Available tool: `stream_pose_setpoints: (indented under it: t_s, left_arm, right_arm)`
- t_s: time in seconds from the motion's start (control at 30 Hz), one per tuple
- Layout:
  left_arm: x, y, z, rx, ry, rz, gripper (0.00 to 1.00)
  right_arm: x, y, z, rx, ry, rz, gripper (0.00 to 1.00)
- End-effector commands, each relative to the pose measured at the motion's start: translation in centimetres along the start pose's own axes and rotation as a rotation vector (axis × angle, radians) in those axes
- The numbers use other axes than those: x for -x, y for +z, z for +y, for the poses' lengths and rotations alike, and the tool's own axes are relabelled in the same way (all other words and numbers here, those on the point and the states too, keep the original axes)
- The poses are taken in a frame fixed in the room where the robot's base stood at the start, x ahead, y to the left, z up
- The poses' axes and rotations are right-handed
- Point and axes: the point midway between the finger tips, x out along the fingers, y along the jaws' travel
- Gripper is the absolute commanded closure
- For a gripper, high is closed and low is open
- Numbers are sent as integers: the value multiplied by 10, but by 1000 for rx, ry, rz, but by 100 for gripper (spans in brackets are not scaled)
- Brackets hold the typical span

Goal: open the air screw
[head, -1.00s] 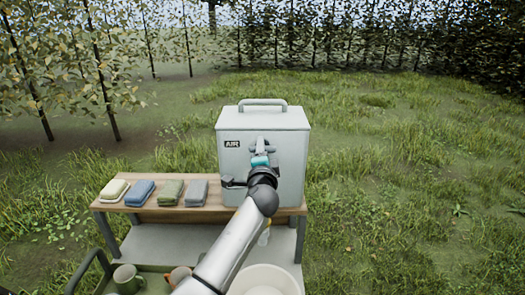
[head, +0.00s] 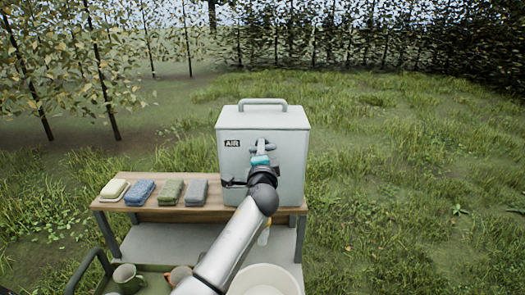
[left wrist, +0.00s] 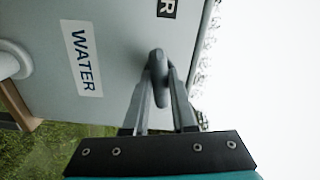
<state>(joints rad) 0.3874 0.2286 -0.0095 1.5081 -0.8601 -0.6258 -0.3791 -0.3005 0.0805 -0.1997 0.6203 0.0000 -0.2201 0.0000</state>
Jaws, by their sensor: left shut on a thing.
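A pale grey box-shaped water container (head: 291,160) with a top handle stands on the bench, with an AIR label (head: 232,143) on its front. My left gripper (head: 262,146) reaches up to the front, right of that label. In the left wrist view the left gripper (left wrist: 160,88) is shut on the grey air screw (left wrist: 157,66), a rounded knob held between the fingertips. A WATER label (left wrist: 82,58) shows on the container face there. In the head view my gripper and arm mostly hide the screw. My right gripper is not in view.
Below are mugs (head: 127,278) on a green tray and a white basin (head: 266,280). Grass and tree rows lie beyond.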

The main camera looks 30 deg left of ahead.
Motion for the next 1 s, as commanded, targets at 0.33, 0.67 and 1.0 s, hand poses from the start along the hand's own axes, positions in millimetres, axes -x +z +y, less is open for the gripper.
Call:
stream_pose_setpoints:
  t_s: [0.33,0.67,1.0]
  left_arm:
    - [0,0,2,48,2,0,100]
    - [0,0,4,276,1,1,100]
    - [0,-1,3,601,1,2,100]
  right_arm:
    - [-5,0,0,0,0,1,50]
    - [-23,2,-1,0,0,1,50]
    - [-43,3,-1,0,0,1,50]
